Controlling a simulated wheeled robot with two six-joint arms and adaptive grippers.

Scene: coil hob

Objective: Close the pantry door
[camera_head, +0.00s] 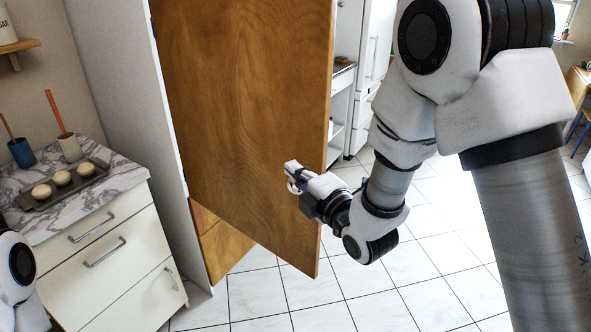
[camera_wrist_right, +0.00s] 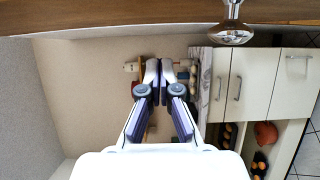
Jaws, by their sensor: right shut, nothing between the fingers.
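The pantry door (camera_head: 245,110) is a tall brown wooden panel that stands open in the middle of the head view. Its wood also shows as a strip along the top of the right wrist view (camera_wrist_right: 120,12). A shiny metal knob (camera_wrist_right: 231,32) juts from that strip, right of the fingertips. My right gripper (camera_head: 291,177) is near the door's right edge in the head view; its fingers (camera_wrist_right: 161,68) are together and empty. I see no contact with the knob. My left gripper is out of view; only part of that arm shows at the left edge.
A white drawer unit (camera_head: 110,255) with a marble top stands at left, holding a tray (camera_head: 65,185) of round items and two cups with utensils. A lower brown panel (camera_head: 225,245) shows below the door. White tiled floor (camera_head: 375,290) is open in front. White shelving (camera_head: 341,110) stands behind.

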